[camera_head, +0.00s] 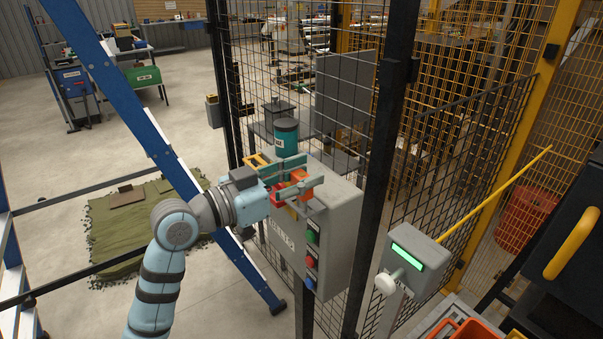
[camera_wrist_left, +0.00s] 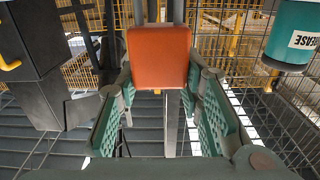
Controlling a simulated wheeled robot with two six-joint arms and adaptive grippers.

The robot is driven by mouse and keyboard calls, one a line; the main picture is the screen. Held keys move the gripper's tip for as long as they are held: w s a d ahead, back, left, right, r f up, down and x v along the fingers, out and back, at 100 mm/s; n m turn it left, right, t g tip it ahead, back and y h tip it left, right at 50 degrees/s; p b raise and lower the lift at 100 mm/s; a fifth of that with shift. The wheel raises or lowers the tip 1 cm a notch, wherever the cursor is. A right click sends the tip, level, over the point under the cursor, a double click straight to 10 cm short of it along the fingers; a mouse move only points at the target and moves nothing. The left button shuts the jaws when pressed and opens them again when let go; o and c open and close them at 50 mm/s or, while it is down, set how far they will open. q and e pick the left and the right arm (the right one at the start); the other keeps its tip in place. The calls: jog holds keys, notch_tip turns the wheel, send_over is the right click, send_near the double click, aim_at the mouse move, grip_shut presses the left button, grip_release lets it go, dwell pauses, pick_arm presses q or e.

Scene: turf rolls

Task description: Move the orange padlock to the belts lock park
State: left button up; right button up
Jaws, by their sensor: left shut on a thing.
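My left gripper (camera_head: 303,173) is over the top of the grey belts box (camera_head: 340,232), with its green-padded fingers on either side of the orange padlock (camera_head: 298,176). In the left wrist view the padlock's orange body (camera_wrist_left: 158,56) sits between the far ends of the fingers (camera_wrist_left: 158,85), and the gripper is shut on it. The fingers partly hide the padlock and the box top in the head view, so I cannot tell whether the padlock touches anything there. My right gripper is not in view.
A teal grease can (camera_head: 287,138) stands just behind the gripper; it also shows in the left wrist view (camera_wrist_left: 292,35). Black mesh fencing (camera_head: 345,100) rises behind the box. A grey box with a green screen (camera_head: 407,257) stands to the right. A blue ladder leg (camera_head: 130,100) is at left.

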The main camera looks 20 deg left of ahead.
pick_arm(q)
jog(key=shift+f+b, duration=0.8)
jog(key=shift+f, duration=0.35)
jog(key=o, duration=1.3)
jog(key=shift+s+a, duration=0.2)
jog(key=shift+s, duration=0.05)
jog(key=v, duration=0.7)
jog(key=shift+w+d, duration=0.1)
